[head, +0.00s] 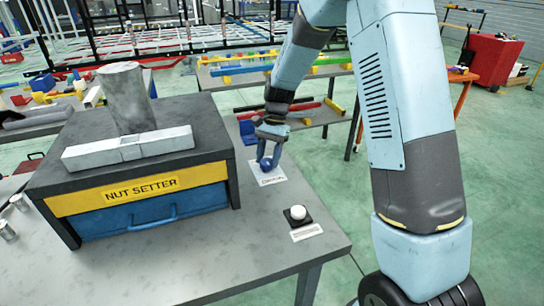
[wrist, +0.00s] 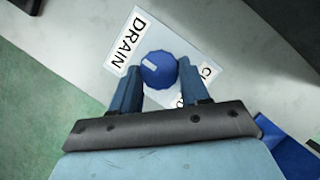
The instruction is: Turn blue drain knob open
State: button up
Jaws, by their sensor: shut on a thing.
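The blue drain knob (wrist: 160,70) sits on a white label plate (wrist: 142,32) on the grey bench. The plate reads "DRAIN" and has more lettering partly hidden by my gripper. A short white mark shows on the knob's top. My gripper (wrist: 158,76) has its two blue fingers on either side of the knob, shut on it. In the head view the gripper (head: 268,164) reaches down onto the knob (head: 266,165), right of the nut setter box, with the plate (head: 268,176) beneath.
The nut setter box (head: 140,190) with a blue drawer stands left of the knob. A white button on a black base (head: 297,214) sits nearer on the bench (head: 240,255). A rack with colored bars (head: 290,108) lies behind.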

jog(key=o, duration=1)
jog(key=shift+a, duration=0.15)
jog(key=shift+o, duration=0.2)
jog(key=shift+r, duration=0.1)
jog(key=v, duration=1.3)
jog(key=shift+w+r, duration=0.15)
jog(key=shift+w, duration=0.05)
